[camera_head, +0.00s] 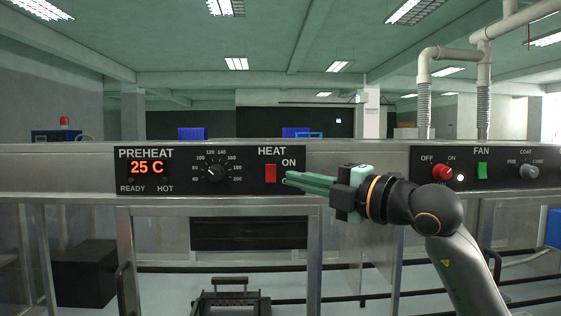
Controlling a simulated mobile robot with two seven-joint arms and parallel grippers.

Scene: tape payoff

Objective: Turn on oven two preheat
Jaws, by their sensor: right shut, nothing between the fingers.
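The preheat panel (134,184) is a black strip on a steel machine front. Its display (151,168) reads 25 C in orange, above the READY and HOT marks. A dial (213,173) with temperature marks sits in the middle. A red HEAT switch (271,173) is at the right end beside the word ON; its position is too small to tell. My right gripper (288,179) is shut and empty, its green fingertips pointing left just right of the red switch. I cannot tell whether they touch it. My left gripper is not in view.
A second panel (510,168) at right has a red FAN knob (442,173), a green switch (482,170) and a COAT/CURE knob (528,171). Below, steel frame posts (126,260) and a black handled fixture (230,298) stand. Pipes (483,80) rise behind at right.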

